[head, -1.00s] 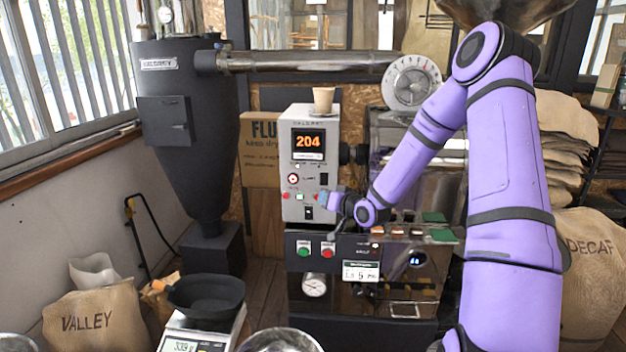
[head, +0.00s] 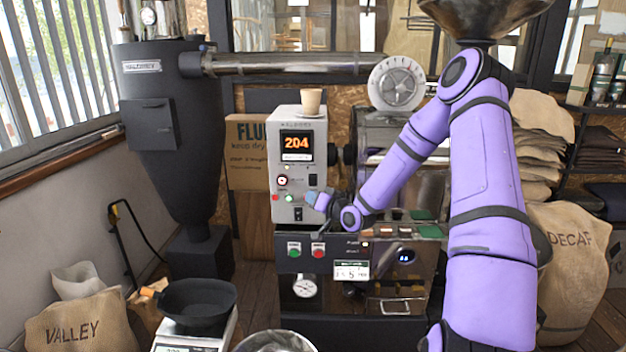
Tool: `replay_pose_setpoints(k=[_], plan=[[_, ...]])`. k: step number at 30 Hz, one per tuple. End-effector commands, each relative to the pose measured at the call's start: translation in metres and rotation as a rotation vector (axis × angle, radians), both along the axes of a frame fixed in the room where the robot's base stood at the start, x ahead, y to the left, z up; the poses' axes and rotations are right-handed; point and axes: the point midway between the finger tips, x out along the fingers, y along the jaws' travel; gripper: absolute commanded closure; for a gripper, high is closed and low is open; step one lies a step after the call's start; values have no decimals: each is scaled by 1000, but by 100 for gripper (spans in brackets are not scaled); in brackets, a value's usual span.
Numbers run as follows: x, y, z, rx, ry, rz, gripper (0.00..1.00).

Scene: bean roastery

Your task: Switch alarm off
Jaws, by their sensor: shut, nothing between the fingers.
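The grey control box (head: 282,133) stands on the dark roaster front, with an orange 204 on its display (head: 296,144). Below the display are a round red-ringed button (head: 282,181), a black rocker (head: 312,181), small lit lamps in a row, including a green one (head: 288,197), and a small black switch (head: 298,214). I cannot read which control is the alarm's.
A paper cup (head: 311,101) stands on the box. Below are a green button (head: 294,250) and a red button (head: 318,250) on the roaster front. A black pan (head: 198,302) sits on a scale at the lower left. A sack marked DECAF (head: 572,265) stands right.

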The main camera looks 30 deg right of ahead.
Motion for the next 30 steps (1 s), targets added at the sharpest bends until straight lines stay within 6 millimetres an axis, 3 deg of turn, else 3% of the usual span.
replay_pose_setpoints(k=[15,30], plan=[[50,-34,8,-2,-2,-1,100],[57,-39,8,0,1,-1,100]])
